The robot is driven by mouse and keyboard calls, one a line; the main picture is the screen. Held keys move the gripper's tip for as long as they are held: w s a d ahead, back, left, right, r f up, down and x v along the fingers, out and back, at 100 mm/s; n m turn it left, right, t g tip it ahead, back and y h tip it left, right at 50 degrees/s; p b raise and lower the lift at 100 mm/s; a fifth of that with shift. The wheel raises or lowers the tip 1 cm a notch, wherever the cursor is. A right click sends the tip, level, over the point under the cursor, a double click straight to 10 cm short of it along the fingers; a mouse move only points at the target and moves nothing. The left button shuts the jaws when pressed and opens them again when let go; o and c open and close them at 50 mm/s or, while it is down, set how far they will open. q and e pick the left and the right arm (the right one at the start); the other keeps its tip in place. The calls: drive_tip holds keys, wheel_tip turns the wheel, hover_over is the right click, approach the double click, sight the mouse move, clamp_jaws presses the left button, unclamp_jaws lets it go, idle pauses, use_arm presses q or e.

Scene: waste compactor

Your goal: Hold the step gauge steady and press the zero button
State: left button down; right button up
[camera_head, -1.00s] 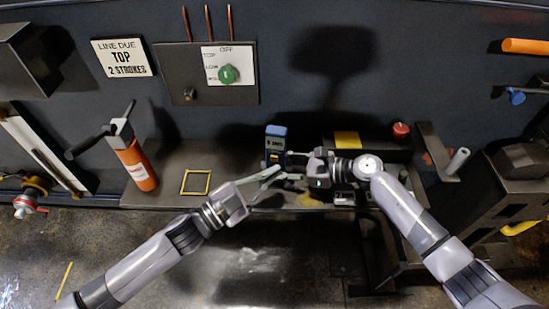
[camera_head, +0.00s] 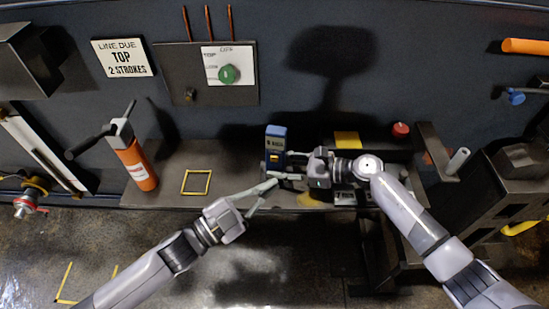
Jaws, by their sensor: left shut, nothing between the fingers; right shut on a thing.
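The step gauge (camera_head: 276,139) is a small blue device with a display and a yellow patch on its front. It stands upright on the grey bench in the middle of the head view. My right gripper (camera_head: 284,165) reaches in from the right and is shut on the gauge's lower part; its fingers partly hide that part. My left gripper (camera_head: 273,186) is shut and empty, its fingertips just below and in front of the gauge. I cannot tell whether they touch it. The zero button and the display's digits are too small to make out.
An orange bottle-like tool (camera_head: 137,166) stands at the bench's left end, beside a yellow square outline (camera_head: 196,182). A panel with a green knob (camera_head: 229,74) is on the wall behind. A red button (camera_head: 401,130) and dark machinery are at right.

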drive_tip(key=shift+s+f, duration=0.1)
drive_tip(key=shift+f, duration=0.15)
idle(0.5)
drive_tip(key=o, duration=0.9)
drive_tip(key=shift+r, duration=0.15)
drive_tip(key=shift+o, duration=0.2)
drive_tip(key=v, duration=1.2)
drive_tip(key=shift+a, duration=0.1)
